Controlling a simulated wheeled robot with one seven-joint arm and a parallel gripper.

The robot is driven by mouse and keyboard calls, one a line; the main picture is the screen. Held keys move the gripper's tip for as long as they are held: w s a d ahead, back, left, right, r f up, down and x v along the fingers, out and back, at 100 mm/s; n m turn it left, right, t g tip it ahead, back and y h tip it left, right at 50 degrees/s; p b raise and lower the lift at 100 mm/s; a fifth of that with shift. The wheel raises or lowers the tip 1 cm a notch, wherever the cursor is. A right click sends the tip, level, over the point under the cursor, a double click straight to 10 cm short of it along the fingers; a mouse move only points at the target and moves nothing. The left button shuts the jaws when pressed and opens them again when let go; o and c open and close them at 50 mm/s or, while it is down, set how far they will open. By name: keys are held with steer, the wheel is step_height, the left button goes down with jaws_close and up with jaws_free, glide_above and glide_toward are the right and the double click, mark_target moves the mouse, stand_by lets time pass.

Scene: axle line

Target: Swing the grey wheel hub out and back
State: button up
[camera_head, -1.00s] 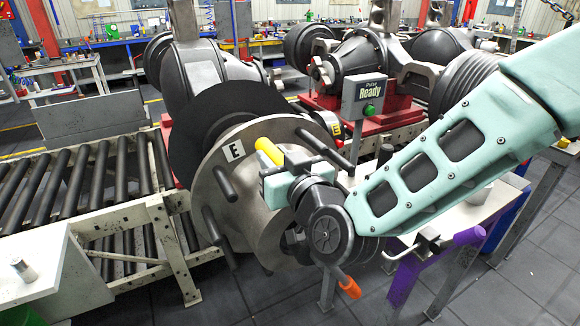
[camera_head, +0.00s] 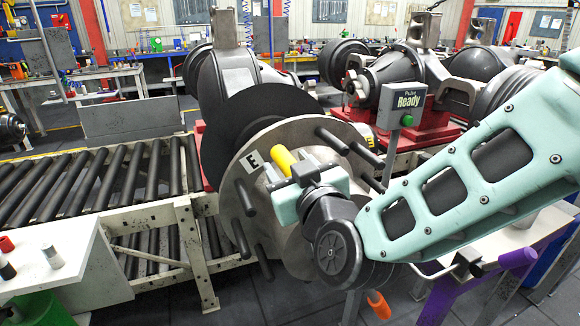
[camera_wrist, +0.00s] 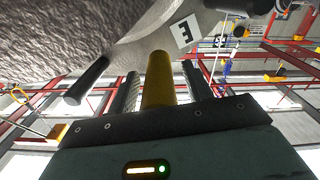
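The grey wheel hub (camera_head: 262,207) is a round plate with black studs and a white "E" label (camera_head: 252,162), facing me in the head view. A yellow handle (camera_head: 284,160) sticks out of its face near the label. My gripper (camera_head: 298,172) is at this handle and hides part of the hub. In the wrist view my gripper's two ribbed fingers (camera_wrist: 160,88) stand on either side of the yellow handle (camera_wrist: 160,75), partly closed. Narrow gaps seem to show there, but the handle moves with the gripper. The grey hub (camera_wrist: 130,45) fills the top left.
A black disc (camera_head: 250,125) and an axle housing (camera_head: 225,70) stand behind the hub. A roller conveyor (camera_head: 110,180) runs left. A white table (camera_head: 60,265) and a purple-legged table (camera_head: 440,290) flank the front.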

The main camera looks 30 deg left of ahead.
steer(key=shift+d, duration=0.1)
steer(key=b+v, duration=0.5)
steer(key=v, duration=1.2)
steer(key=shift+s, duration=0.25)
